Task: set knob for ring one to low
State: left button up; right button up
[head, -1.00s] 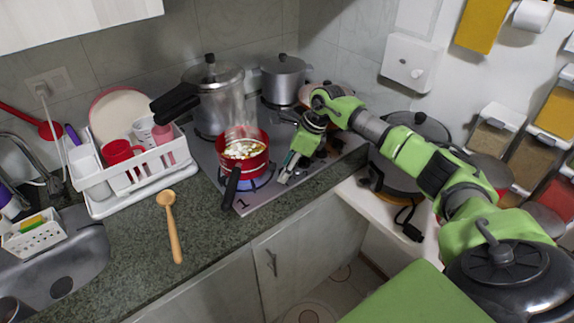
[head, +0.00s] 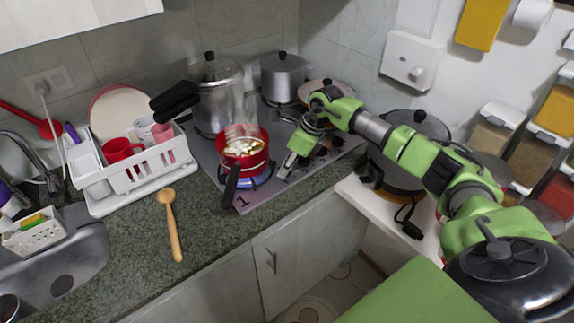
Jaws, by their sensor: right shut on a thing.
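My right gripper (head: 284,172) reaches down to the front strip of the grey stove (head: 262,196). It is shut at the knob place nearest the "1" mark; its fingers hide the knob it holds. A red pot (head: 262,165) with pale food in it stands just left of the gripper on the front burner, its black handle pointing to the front. Blue flame (head: 256,181) shows under the pot. Other dark knobs (head: 321,151) sit to the right along the strip. My left gripper is not in view.
A steel pressure cooker (head: 218,100) and a lidded pot (head: 283,78) stand at the back of the stove. A white dish rack (head: 130,183) and a wooden spoon (head: 171,225) are on the counter at left. A dark cooker (head: 418,124) stands right of the stove.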

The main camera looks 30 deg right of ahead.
jog(key=m+h, duration=0.1)
jog(key=m, duration=0.2)
jog(key=shift+a+m+t, duration=0.15)
jog(key=shift+m+t, duration=0.15)
jog(key=shift+t, duration=0.1)
jog(key=m+h+b, duration=0.1)
jog(key=m, duration=0.1)
jog(key=shift+m+b, duration=0.3)
jog(key=m+h+b, duration=0.2)
jog(key=m, duration=0.2)
jog(key=shift+a, duration=0.2)
jog(key=shift+m+h+b, duration=0.5)
jog(key=shift+m+b, duration=0.4)
jog(key=shift+m, duration=0.8)
jog(key=shift+r+g, duration=0.1)
jog(key=shift+g, duration=0.2)
jog(key=o, duration=1.1)
jog(key=v, duration=1.2)
